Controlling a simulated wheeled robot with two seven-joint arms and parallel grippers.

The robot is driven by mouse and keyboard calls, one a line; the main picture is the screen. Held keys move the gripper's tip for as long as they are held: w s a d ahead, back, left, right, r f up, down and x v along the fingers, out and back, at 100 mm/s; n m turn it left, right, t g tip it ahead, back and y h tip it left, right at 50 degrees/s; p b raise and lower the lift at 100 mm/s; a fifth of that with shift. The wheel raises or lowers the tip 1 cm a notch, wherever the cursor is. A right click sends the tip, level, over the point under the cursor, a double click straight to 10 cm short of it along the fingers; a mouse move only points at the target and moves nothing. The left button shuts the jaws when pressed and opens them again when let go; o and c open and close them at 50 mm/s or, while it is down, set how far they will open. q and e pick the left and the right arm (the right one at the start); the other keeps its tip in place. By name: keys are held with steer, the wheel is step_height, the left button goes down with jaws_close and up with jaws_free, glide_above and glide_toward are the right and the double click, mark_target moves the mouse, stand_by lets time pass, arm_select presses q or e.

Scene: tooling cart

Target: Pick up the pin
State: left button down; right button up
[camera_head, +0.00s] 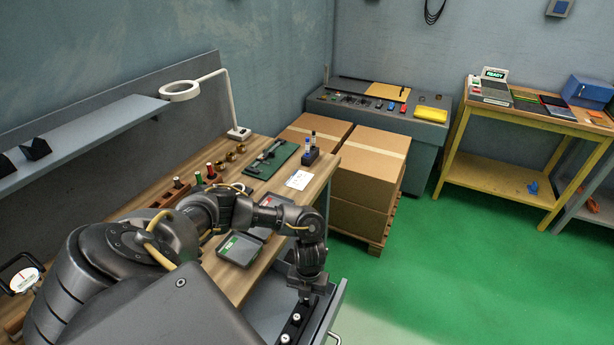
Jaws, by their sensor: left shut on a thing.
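My left gripper (304,292) points down over an open grey drawer (262,306) at the bottom centre. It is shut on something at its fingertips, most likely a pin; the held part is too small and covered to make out. Just below the fingertips a black holder (291,328) lies in the drawer. Small silver-topped pins (297,317) stand in it, one nearer the bottom edge (285,338). I cannot tell whether the held thing is still in the holder or above it. My right gripper is not in view.
The wooden workbench (230,277) holds a dark case (240,250), a white card (299,180), a green board (270,160), spools and a magnifier lamp (180,91). Cardboard boxes (365,160) stand behind it. Green floor (430,270) is free to the right.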

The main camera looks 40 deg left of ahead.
arm_select(q)
steer(key=shift+r+b, duration=0.35)
steer(key=shift+r, duration=0.3)
steer(key=w+d+r, duration=0.1)
steer(key=d+r, duration=1)
steer(key=d, duration=0.3)
steer(key=shift+w+r+b, duration=0.3)
steer(key=shift+r, duration=0.1)
